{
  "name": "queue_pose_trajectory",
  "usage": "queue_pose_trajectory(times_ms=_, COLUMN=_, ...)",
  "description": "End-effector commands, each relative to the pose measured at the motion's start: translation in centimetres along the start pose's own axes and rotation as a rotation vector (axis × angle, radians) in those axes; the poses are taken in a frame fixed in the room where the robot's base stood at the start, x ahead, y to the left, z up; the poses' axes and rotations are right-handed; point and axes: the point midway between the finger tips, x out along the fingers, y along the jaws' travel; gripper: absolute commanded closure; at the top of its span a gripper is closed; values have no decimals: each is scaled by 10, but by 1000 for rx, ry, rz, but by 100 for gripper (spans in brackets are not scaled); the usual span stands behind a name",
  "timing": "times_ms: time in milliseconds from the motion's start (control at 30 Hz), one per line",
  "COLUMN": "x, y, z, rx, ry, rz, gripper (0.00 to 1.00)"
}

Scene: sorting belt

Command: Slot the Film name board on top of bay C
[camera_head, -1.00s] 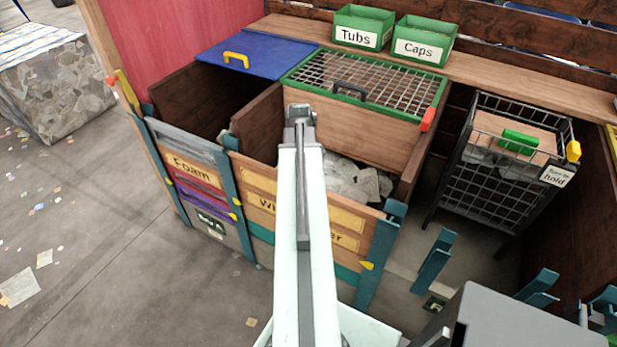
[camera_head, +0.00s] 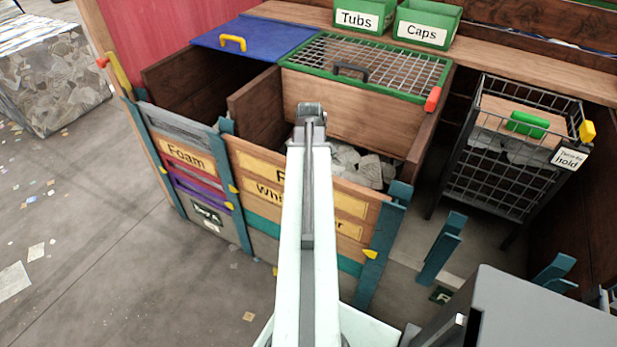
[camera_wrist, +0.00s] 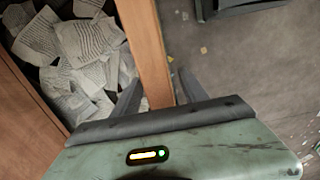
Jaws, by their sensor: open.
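A wooden board with a yellow label beginning with "F" (camera_head: 258,164) tops the front of the middle bay; my arm hides the rest of its word. Below it is a board whose label starts "Wh" (camera_head: 266,188). My gripper is open in the wrist view (camera_wrist: 160,95), its two dark fingers on either side of a wooden board's upper edge (camera_wrist: 148,45). I cannot tell whether they touch it. In the head view my arm hides the fingers. No letter C is readable; a small dark floor plate (camera_head: 441,295) lies between teal posts (camera_head: 441,249) at the right.
The left bay has a "Foam" board (camera_head: 188,155) and a blue lid (camera_head: 255,40). A wire cart (camera_head: 500,180) stands at right. Green Tubs (camera_head: 357,19) and Caps (camera_head: 422,31) bins sit behind.

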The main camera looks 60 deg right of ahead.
Motion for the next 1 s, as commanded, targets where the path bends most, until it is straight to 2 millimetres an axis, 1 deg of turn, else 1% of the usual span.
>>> queue_pose_trajectory(times_ms=133, x=-2, y=0, z=0, rx=0, ry=0, rz=0, gripper=49)
queue_pose_trajectory(times_ms=167, x=-2, y=0, z=0, rx=0, ry=0, rz=0, gripper=52)
queue_pose_trajectory(times_ms=200, x=-2, y=0, z=0, rx=0, ry=0, rz=0, gripper=63)
queue_pose_trajectory(times_ms=267, x=-2, y=0, z=0, rx=-1, ry=0, rz=0, gripper=80)
queue_pose_trajectory(times_ms=300, x=-2, y=0, z=0, rx=-1, ry=0, rz=0, gripper=91)
queue_pose_trajectory(times_ms=333, x=-2, y=0, z=0, rx=-1, ry=0, rz=0, gripper=99)
queue_pose_trajectory(times_ms=1000, x=-2, y=-1, z=-1, rx=-2, ry=0, rz=0, gripper=100)
